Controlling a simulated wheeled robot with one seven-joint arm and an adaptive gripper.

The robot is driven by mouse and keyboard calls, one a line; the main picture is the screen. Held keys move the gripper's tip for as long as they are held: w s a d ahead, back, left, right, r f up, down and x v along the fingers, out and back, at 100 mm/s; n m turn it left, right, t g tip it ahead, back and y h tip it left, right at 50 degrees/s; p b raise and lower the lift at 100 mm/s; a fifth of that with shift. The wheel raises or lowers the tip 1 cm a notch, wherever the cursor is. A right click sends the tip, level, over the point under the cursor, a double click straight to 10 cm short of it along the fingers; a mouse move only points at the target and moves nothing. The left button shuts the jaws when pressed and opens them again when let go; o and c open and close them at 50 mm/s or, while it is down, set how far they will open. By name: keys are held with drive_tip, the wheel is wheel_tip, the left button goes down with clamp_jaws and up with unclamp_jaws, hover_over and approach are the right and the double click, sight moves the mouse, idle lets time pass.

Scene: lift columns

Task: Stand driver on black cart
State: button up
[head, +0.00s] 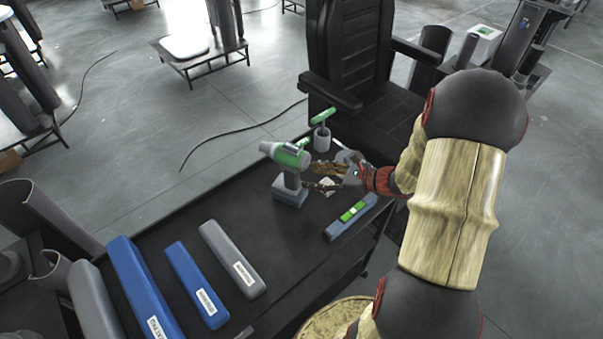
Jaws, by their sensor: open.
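The driver (289,187) is a grey and green power drill. It looks upright, with its blocky base on the black cart (240,200) near the cart's far end and its nose pointing left. My gripper (318,178) is open just right of the driver's handle, with its brown fingers pointing left toward it. The fingertips look close to the driver, but I cannot tell whether they touch it. A small pale item (327,186) lies on the cart by the fingers, partly hidden.
A grey and green level (350,216) lies right of the driver. A grey cup (321,139) with a green-handled tool stands behind it. Blue and grey labelled cases (196,284) lie on the near part of the cart. A black chair (365,100) stands beyond the cart.

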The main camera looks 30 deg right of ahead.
drive_tip(key=shift+v, duration=1.25)
